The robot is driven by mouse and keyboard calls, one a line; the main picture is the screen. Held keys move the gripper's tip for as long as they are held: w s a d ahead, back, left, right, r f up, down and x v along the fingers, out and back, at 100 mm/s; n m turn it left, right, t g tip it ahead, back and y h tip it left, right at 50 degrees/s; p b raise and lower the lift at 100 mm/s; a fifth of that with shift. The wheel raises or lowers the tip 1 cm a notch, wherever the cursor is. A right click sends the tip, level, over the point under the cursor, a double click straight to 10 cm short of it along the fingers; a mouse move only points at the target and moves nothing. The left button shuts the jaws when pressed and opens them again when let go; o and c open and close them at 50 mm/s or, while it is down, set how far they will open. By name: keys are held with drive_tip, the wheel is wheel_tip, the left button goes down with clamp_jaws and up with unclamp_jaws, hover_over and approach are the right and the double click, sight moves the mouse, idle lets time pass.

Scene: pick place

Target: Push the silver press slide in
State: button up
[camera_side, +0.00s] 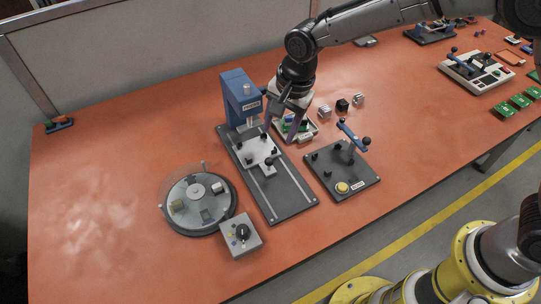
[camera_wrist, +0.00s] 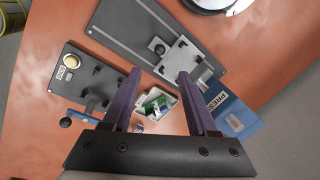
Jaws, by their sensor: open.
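The silver press slide (camera_side: 250,149) is a flat plate with black clamps and a black knob (camera_side: 269,162) at its front. It sits on the rails of a dark base plate (camera_side: 282,196), just in front of the blue press (camera_side: 238,90). In the wrist view the slide (camera_wrist: 181,60) lies ahead of the right finger, with its knob (camera_wrist: 157,46) pointing away from the press (camera_wrist: 236,118). My gripper (camera_side: 281,132) is open and empty. It is above the table, to the right of the press. In the wrist view its fingers (camera_wrist: 159,73) are spread apart.
A white tray of green parts (camera_wrist: 155,103) lies below my gripper. A dark fixture with a blue lever and yellow button (camera_side: 342,187) stands to the right. A round turntable (camera_side: 183,216) and a grey knob box (camera_side: 246,243) are at left.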

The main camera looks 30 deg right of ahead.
sight(269, 159)
drive_tip(key=f, duration=0.4)
drive_tip(key=w+a+f, duration=0.1)
drive_tip(key=f, duration=0.3)
drive_tip(key=w+f, duration=0.1)
drive_tip(key=f, duration=0.3)
drive_tip(key=shift+a, duration=0.15)
clamp_jaws()
idle(1.0)
